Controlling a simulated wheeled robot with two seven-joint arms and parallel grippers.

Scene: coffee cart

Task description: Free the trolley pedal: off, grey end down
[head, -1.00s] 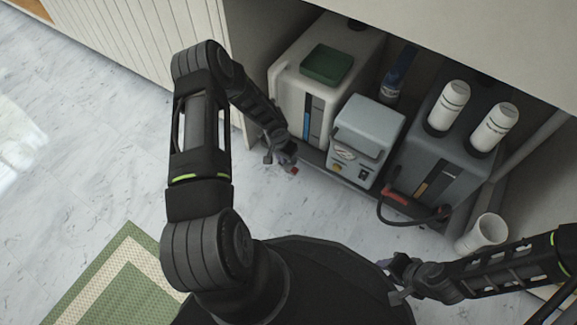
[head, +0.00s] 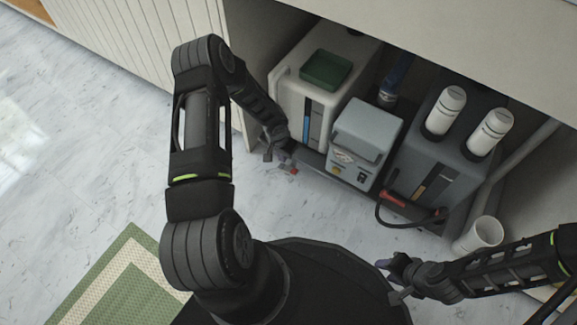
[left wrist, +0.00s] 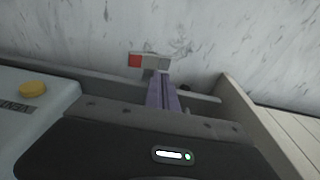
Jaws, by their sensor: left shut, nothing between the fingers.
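The trolley pedal (left wrist: 148,61) shows in the left wrist view as a short bar with a red left end and a grey right end. It sits low at the trolley's outer edge, over the floor, and looks roughly level. In the head view, the pedal's red end (head: 294,170) is a small spot at the trolley's front left corner. My left gripper (left wrist: 161,78) is shut and empty; its fingertips appear just below the pedal's middle in the wrist view. Contact cannot be told. My right gripper (head: 390,281) is away at lower right; its jaw opening is unclear.
The trolley carries a white tank (head: 300,95) with a green tray (head: 326,69), a grey-blue box (head: 362,135) and a dark grey unit (head: 430,160). A black hose loops out front. A white cup (head: 483,233) stands at right. Cabinet panels flank the trolley's left side.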

